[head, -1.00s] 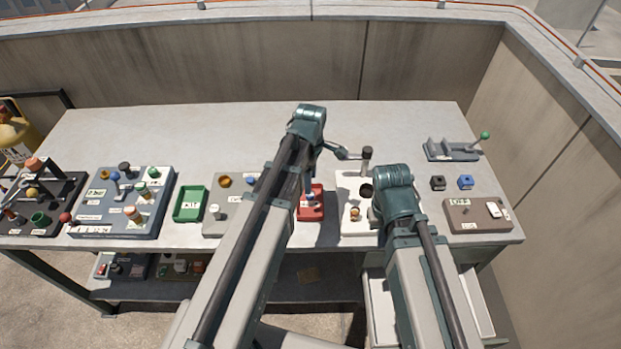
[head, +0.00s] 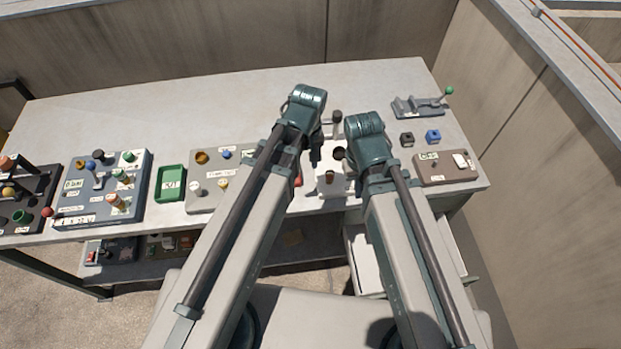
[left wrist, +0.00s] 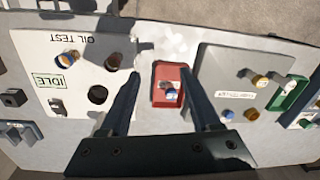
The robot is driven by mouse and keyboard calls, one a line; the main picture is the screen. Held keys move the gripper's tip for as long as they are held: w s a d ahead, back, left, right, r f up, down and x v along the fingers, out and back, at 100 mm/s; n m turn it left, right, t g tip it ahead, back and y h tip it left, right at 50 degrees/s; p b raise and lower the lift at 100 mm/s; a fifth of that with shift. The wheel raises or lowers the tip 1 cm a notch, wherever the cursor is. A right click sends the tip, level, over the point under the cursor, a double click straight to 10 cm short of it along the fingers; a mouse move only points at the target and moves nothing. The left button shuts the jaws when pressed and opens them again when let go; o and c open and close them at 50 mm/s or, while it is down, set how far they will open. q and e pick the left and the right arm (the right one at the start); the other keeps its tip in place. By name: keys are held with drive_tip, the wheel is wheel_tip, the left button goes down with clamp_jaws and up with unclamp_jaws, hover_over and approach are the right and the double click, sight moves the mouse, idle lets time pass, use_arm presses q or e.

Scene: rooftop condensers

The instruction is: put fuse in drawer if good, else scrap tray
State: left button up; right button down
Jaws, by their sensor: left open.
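My left gripper (head: 315,152) is open above the bench; its two fingers (left wrist: 160,85) show apart in the left wrist view. Between them in that view lies a red tray (left wrist: 160,99) holding a small blue-and-white cylinder (left wrist: 170,92), perhaps the fuse. In the head view my left arm hides most of the red tray (head: 299,181). A pale drawer (head: 363,262) stands open under the bench's right part. My right gripper (head: 352,180) is over the white panel; its fingers are hidden behind its wrist.
The white "OIL TEST" panel (left wrist: 78,75) reads IDLE and holds a blue-and-orange cylinder (left wrist: 68,57). A grey panel (head: 208,165), a green tray (head: 171,183) and a blue-grey panel (head: 135,185) stand to the left. A brown box (head: 440,174) is at right.

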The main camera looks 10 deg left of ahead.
use_arm(q)
drive_tip(key=s+d+m, duration=0.3)
drive_tip(key=s+m, duration=0.3)
drive_tip(key=m, duration=0.3)
drive_tip(key=shift+d, duration=0.15)
drive_tip(key=shift+s, duration=0.1)
